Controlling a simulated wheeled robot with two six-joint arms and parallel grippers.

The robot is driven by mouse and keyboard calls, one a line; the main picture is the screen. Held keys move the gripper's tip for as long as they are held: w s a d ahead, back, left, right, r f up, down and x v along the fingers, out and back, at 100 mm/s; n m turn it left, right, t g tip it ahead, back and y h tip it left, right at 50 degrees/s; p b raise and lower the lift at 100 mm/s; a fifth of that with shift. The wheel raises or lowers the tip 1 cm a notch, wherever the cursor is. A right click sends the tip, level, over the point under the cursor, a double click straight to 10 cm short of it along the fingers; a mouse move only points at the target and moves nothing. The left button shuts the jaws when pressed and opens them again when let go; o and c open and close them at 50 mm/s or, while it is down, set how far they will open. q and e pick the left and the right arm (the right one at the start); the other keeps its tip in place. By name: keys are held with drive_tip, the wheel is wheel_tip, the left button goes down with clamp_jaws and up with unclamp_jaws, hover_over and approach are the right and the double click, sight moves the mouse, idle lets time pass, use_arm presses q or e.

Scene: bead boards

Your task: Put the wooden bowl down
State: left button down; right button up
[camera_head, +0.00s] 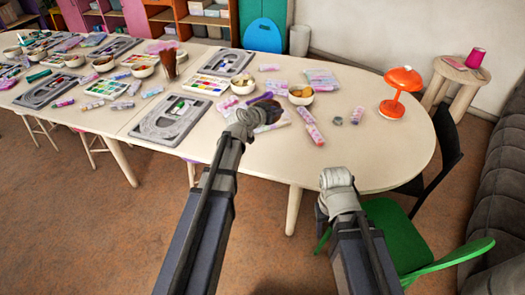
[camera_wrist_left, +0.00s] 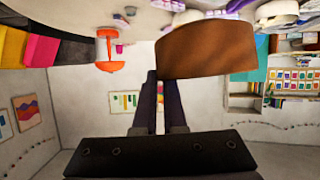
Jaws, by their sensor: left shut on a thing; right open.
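The wooden bowl is a brown, curved piece in the left wrist view (camera_wrist_left: 208,45), at the tips of my left gripper's fingers (camera_wrist_left: 160,82). In the head view the bowl (camera_head: 269,111) shows as a small dark brown shape, partly hidden by my left gripper (camera_head: 257,112). My left gripper is shut on the bowl, over the right part of the long table (camera_head: 370,150). I cannot tell whether the bowl touches the table. My right gripper (camera_head: 337,181) is open, near the table's front edge; its fingertips are hard to make out.
Pink-lilac tubes (camera_head: 315,134) lie right of the bowl. A grey bead board (camera_head: 170,119) lies to the left. An orange lamp (camera_head: 400,90) stands at the right. The table's rounded right end is mostly clear; a green chair (camera_head: 425,262) stands in front.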

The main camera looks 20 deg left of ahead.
use_arm(q)
wheel_tip(320, 180, down, 11)
drive_tip(key=a+m+g+h+b, duration=0.1)
drive_tip(key=a+b, duration=0.1)
drive_tip(key=b, duration=0.6)
drive_tip(key=shift+a+r+m, duration=0.15)
drive_tip(key=shift+a+m, duration=0.1)
drive_tip(key=shift+m, duration=0.15)
drive_tip(key=shift+s+r+m, duration=0.1)
drive_tip(key=shift+m, duration=0.3)
wheel_tip(320, 180, down, 6)
drive_tip(key=b, duration=0.6)
drive_tip(key=shift+f, duration=0.2)
wheel_tip(320, 180, down, 4)
drive_tip(key=b, duration=0.4)
drive_tip(key=shift+r, duration=0.15)
